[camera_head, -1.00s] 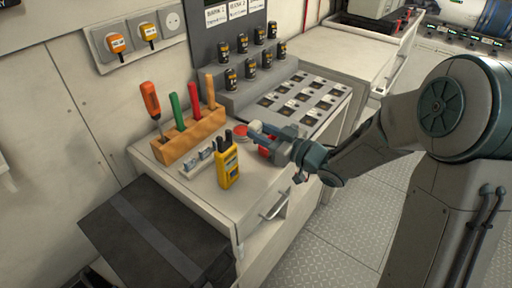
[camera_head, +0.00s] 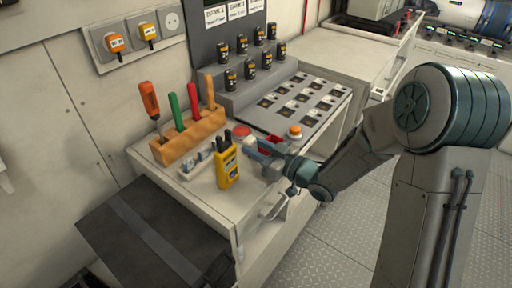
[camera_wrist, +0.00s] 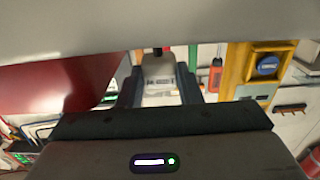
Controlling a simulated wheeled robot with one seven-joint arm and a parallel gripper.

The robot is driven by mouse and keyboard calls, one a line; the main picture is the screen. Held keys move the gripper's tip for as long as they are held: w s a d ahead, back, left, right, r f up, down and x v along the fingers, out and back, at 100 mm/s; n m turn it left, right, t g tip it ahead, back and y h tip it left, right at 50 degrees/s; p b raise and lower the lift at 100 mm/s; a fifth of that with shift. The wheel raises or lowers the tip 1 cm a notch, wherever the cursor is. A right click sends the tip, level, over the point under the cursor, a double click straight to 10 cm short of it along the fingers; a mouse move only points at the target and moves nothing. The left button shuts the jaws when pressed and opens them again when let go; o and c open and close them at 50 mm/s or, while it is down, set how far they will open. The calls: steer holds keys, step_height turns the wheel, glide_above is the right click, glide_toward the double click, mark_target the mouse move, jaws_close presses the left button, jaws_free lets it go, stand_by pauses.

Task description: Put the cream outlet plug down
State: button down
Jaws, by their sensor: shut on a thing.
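The cream outlet plug (camera_wrist: 160,72) shows in the wrist view as a pale block between the two dark fingers. My gripper (camera_wrist: 160,88) is shut on it. In the head view my gripper (camera_head: 255,152) is over the front part of the worktop, just right of the yellow handheld device. The plug is hard to make out there, and I cannot tell whether it touches the worktop.
The yellow device (camera_head: 227,167) stands close left of my gripper. A tool block (camera_head: 190,140) and a panel with an orange button (camera_head: 295,131) stand farther back. A wall socket strip (camera_head: 135,37) holds two orange-yellow plugs.

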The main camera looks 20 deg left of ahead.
steer(key=shift+f+b, duration=0.35)
steer(key=shift+f, duration=0.05)
steer(key=c, duration=1)
jaws_free()
steer(key=shift+s, duration=0.1)
steer(key=shift+f, duration=0.1)
